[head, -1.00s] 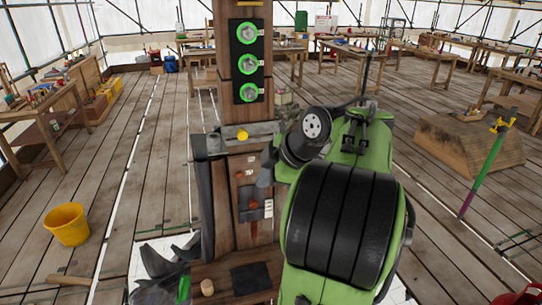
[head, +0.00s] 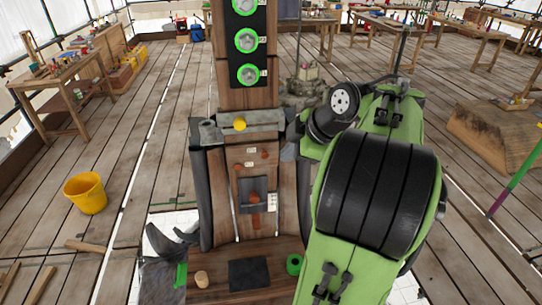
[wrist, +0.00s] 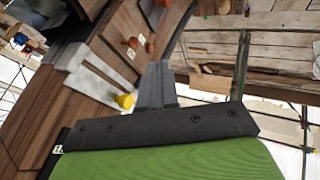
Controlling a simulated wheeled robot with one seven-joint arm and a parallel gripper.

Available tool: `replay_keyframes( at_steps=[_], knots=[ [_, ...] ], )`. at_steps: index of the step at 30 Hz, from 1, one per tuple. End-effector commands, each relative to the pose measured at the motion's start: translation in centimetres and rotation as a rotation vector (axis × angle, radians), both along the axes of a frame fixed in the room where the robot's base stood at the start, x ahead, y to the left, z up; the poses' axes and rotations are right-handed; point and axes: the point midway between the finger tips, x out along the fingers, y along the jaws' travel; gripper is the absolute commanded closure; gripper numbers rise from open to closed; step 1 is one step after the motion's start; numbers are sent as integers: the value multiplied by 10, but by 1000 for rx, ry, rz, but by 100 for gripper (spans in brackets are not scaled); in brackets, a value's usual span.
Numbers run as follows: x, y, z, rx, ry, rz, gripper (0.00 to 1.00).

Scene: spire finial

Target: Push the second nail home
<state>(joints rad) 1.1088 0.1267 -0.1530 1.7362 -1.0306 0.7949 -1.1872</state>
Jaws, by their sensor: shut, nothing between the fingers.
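The dark wooden post (head: 251,207) stands upright in the middle of the head view. Small copper-coloured nail heads show on its front, one upper right (head: 265,155) and one left (head: 238,168), near white labels. In the wrist view, orange-brown heads (wrist: 133,42) and (wrist: 150,47) stand proud of the wood beyond the fingers. I cannot tell which is the second nail or how deep each sits. My gripper (wrist: 155,72) is shut and empty. In the head view it is partly hidden, right of the post near the grey ledge. It appears apart from the nails.
A grey ledge (head: 210,132) with a yellow knob (head: 239,124) crosses the post above the nails. A dark plate (head: 252,190) is fixed below them. A wooden peg (head: 201,279) and green ring (head: 294,264) are on the base. A yellow bucket (head: 85,193) stands left on open floor.

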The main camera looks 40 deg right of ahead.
Motion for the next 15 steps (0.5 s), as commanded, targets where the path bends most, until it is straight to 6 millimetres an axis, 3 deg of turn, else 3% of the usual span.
replay_keyframes(
  at_steps=[1,11,15],
  knots=[
    [6,2,-12,3,1,4,100],
    [50,5,-70,4,3,3,100],
    [71,-9,-67,1,1,2,100]
  ],
)
